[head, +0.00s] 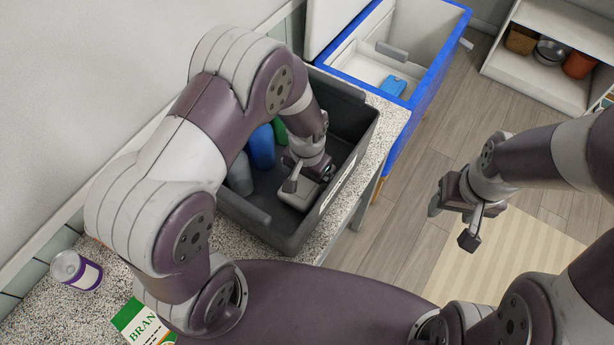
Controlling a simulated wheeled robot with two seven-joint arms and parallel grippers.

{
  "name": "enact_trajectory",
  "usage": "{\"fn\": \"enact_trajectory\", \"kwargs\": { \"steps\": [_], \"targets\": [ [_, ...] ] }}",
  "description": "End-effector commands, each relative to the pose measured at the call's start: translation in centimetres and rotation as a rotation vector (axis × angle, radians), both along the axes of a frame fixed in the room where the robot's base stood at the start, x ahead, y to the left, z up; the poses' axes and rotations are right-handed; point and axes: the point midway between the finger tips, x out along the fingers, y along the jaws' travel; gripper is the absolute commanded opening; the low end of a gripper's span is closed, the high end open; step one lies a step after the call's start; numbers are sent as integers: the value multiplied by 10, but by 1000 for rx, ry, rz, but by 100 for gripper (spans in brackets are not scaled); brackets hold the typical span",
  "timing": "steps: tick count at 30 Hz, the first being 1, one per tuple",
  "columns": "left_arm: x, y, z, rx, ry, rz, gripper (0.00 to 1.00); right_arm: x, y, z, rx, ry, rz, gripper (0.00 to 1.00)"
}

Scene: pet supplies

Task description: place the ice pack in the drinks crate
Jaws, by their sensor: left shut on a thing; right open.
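The drinks crate (262,226) is a dark grey open bin on the speckled counter, with several bottles inside, among them a blue bottle (261,147). My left gripper (308,180) reaches down into the crate and is shut on a pale grey flat slab, which looks like the ice pack (298,197). The slab is inside the crate walls near the front right; whether it touches the floor is hard to tell. My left arm hides part of the crate. My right gripper (454,220) is open and empty, over the floor to the right.
A blue-rimmed cooler (432,75) stands open behind the crate, with a flat blue object (392,86) inside. A can (77,270) and a BRAN box (140,324) are on the counter at left. A shelf (535,82) stands at far right.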

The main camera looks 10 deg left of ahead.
Motion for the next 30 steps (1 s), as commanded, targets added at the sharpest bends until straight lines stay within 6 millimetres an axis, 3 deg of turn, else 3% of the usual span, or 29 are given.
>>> {"fn": "enact_trajectory", "kwargs": {
  "steps": [10, 11, 20, 30],
  "targets": [
    [1, 0, -9, -1, -2, 0, 49, 0, 0, -2, 0, 0, 0, 58],
    [0, 0, -9, -1, -2, 0, 100, 0, 0, -1, 0, 0, 0, 58],
    [2, 0, -1, -2, -6, 0, 100, 0, 0, 0, 0, 0, 0, 58],
    [2, 0, 81, -2, -8, 0, 100, 0, 0, -13, 0, 0, 0, 58]
  ]
}}
